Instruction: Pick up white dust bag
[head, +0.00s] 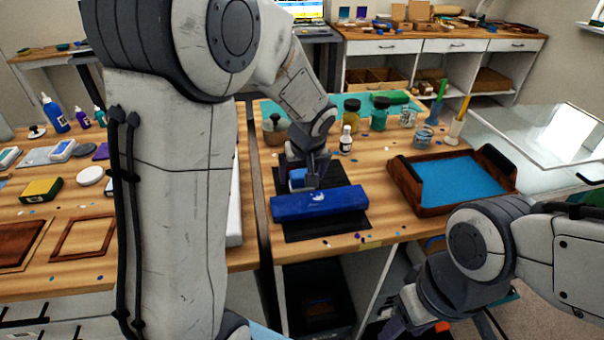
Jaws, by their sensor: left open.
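I cannot clearly make out a white dust bag. My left gripper (311,181) is open and points down over the black mat (304,232), just behind a long blue box (318,203) with a white mark. A small blue item (297,179) shows close to its fingers; I cannot tell if they touch it. A white object (235,208) is mostly hidden behind my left arm, and I cannot tell what it is. My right gripper (402,322) hangs low at the bottom, in front of the table, and its fingers are unclear.
A brown wooden tray (409,184) with a blue floor stands right of the mat. Behind are a white bottle (346,140), jars (379,113) and a cup (423,137). The left table holds bottles (55,115), a yellow box (40,190) and wooden frames (83,237).

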